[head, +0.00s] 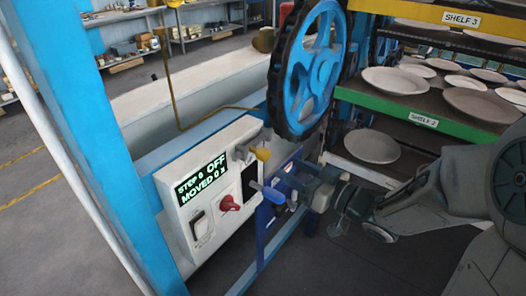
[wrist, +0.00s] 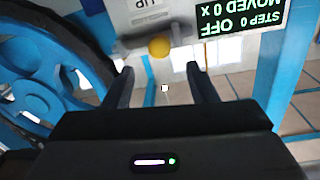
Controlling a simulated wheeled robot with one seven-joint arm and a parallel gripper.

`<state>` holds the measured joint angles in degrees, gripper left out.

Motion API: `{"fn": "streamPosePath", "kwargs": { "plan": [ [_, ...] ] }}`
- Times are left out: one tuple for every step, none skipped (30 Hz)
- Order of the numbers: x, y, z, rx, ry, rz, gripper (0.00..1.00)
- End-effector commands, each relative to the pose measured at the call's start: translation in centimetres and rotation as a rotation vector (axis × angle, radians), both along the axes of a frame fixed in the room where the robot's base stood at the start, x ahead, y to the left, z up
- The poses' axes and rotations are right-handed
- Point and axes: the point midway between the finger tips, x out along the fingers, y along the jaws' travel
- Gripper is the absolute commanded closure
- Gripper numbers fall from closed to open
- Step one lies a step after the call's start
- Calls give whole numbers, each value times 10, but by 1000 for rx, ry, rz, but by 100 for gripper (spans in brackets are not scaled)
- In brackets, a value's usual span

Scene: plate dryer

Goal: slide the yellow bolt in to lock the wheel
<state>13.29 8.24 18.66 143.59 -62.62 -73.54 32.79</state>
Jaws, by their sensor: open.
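The bolt's yellow knob (head: 262,154) sits on a grey metal mount at the upper right of the control box, beside the wheel. The blue spoked wheel (head: 306,72) with a dark rim stands just above and to the right. My gripper (head: 285,191) is low and right of the knob in the head view. In the wrist view my gripper (wrist: 158,73) is open, its two dark fingers apart with nothing gripped. The yellow knob (wrist: 159,47) shows just beyond the fingertips, roughly centred between them. The wheel (wrist: 45,85) fills the left side there.
The white control box (head: 208,190) has a display reading OFF, a red knob (head: 229,203) and a rocker switch (head: 199,226). A blue post (head: 110,150) stands at left. Shelves with plates (head: 395,80) stand at right. My arm passes below these shelves.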

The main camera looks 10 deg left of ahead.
Motion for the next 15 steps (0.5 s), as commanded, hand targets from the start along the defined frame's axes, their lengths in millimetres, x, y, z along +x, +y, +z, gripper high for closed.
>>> {"fn": "streamPosePath", "kwargs": {
  "plan": [
    [4, 11, 0, 1, 2, 5, 48],
    [7, 18, 0, 2, 1, 6, 48],
    [11, 25, 0, 0, 1, 4, 48],
    [14, 31, 0, 1, 2, 4, 48],
    [17, 37, 0, 1, 2, 4, 48],
    [21, 44, 0, 1, 2, 2, 48],
    [24, 49, 0, 1, 1, 3, 48],
    [26, 54, 0, 0, 1, 2, 48],
    [29, 60, 0, 0, 1, 2, 48],
    [31, 64, 0, 1, 2, 1, 48],
    [33, 68, 0, 0, 1, 0, 48],
    [36, 72, 0, -1, 0, 0, 48],
    [38, 75, 0, 0, 0, -1, 48],
    [39, 77, 0, 0, 0, -1, 48],
    [40, 80, 0, -1, 1, -2, 48]
  ]
}}
